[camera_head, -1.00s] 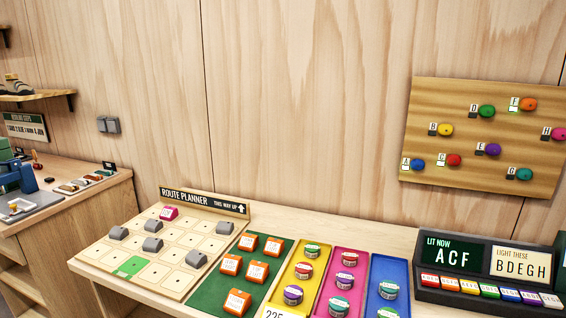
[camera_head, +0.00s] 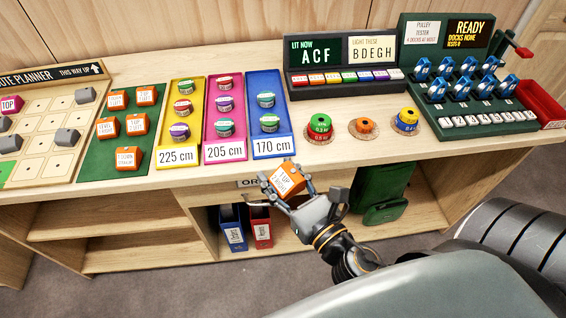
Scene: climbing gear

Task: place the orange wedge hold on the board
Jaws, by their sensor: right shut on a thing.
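An orange wedge hold (camera_head: 288,181) with a white printed label is between the fingers of my right gripper (camera_head: 285,187). The gripper is shut on it, in front of the table's front edge. The route planner board (camera_head: 38,143) is at the far left of the table, cut off by the picture's edge. A pink TOP hold (camera_head: 11,104) and several grey holds (camera_head: 67,137) sit on it, with bare squares between them. Several more orange holds (camera_head: 136,124) lie on the green mat (camera_head: 97,165) beside the board. My left gripper is out of view.
Yellow (camera_head: 164,135), pink (camera_head: 209,133) and blue (camera_head: 256,133) trays hold round tins right of the mat. A letter panel (camera_head: 343,85), several ring stacks (camera_head: 320,127) and a tester (camera_head: 480,90) stand further right. Open shelves (camera_head: 150,240) lie below the table.

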